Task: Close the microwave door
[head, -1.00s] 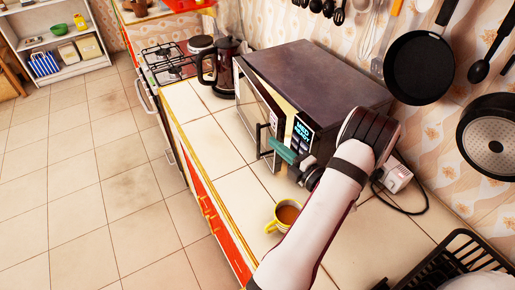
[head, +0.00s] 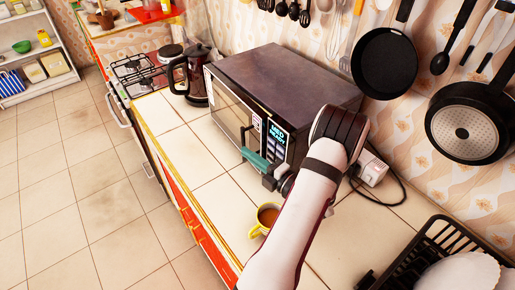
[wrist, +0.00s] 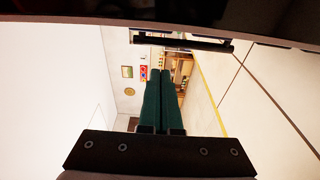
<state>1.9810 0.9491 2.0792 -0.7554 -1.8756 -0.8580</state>
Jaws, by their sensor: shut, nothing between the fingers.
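The dark microwave (head: 290,75) stands on the tiled counter against the wall. Its door (head: 230,108) lies flush or almost flush with the front, and I see no clear gap. A dark upright handle (head: 243,136) is at the door's near edge, beside the lit panel (head: 277,139). My gripper (head: 244,152) is shut and empty, its green fingers in front of the microwave near the handle. I cannot tell whether they touch it. The wrist view shows the two fingers (wrist: 164,72) pressed together, with a dark bar, probably the handle (wrist: 180,42), beyond the tips.
A yellow mug (head: 266,217) of brown drink stands on the counter below my arm. A dark kettle (head: 195,80) stands left of the microwave. A white box with a cord (head: 371,170) and a black dish rack (head: 435,255) are on the right. Pans (head: 385,65) hang on the wall.

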